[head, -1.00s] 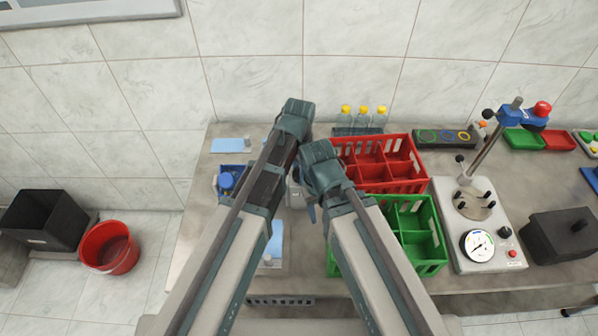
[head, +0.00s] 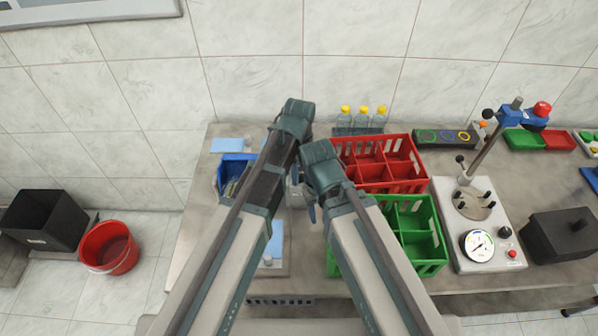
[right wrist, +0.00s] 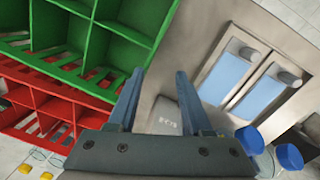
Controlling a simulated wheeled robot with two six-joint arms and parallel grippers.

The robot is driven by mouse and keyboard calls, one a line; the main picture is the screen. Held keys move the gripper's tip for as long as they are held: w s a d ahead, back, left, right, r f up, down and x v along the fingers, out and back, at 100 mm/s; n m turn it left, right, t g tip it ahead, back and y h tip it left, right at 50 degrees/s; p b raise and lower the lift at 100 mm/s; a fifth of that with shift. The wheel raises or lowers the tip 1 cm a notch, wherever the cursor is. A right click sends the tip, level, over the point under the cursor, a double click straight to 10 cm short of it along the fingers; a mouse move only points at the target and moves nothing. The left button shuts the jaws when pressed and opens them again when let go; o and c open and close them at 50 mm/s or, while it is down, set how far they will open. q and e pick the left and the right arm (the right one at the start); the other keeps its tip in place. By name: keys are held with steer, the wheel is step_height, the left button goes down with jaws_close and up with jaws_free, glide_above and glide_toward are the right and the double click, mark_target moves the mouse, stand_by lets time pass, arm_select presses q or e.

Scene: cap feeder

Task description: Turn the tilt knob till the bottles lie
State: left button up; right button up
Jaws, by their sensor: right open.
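A blue box (head: 224,181), partly covered by my left arm, shows greyish-green bottle-like shapes (head: 234,187) lying in it. In the right wrist view, blue round caps (right wrist: 289,157) show at the lower right, probably on these bottles. I cannot make out the tilt knob; my arms cover the area beside the box. My left gripper (head: 293,118) is at the back, high in the head view; its fingers are hidden, as is anything between them. My right gripper (right wrist: 158,95) is open and empty in the right wrist view, above a pale block with lettering (right wrist: 168,113).
A red crate (head: 424,172) and a green crate (head: 440,252) stand close to the right of my right arm. Yellow-capped bottles (head: 362,117) stand at the back wall. A gauge machine (head: 500,262) stands farther right. Light-blue panels (right wrist: 228,72) lie right of my right gripper.

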arm_select(q)
steer(key=o, duration=0.3)
steer(key=n, duration=0.7)
jaws_close()
steer(key=m, duration=0.3)
steer(key=shift+o, duration=1.3)
jaws_free()
